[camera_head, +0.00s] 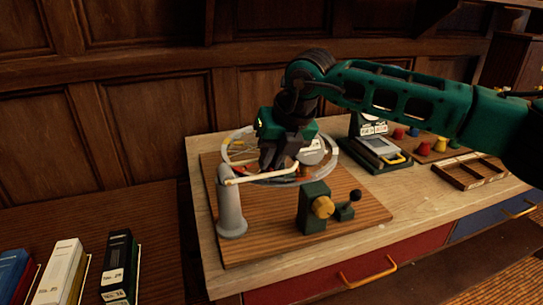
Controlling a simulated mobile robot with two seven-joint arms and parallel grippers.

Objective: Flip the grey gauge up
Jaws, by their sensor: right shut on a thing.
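A grey post (231,208) stands at the left of a wooden board, and a pale rod (240,181) runs right from its top, almost level. I take this to be the grey gauge, though a round grey disc (313,152) also shows just right of my gripper. My right gripper (271,166) reaches down from above and is shut on the pale rod, near its right part. The fingers hide part of the rod and of the clear ring (308,176) behind it. My left gripper is not in view.
A green block with a yellow knob (323,207) and a small black-knobbed lever (350,201) stand at the board's front. A scale-like device (378,153), coloured knobs (414,132) and a wooden tray (470,175) lie to the right. Books (118,265) stand at lower left.

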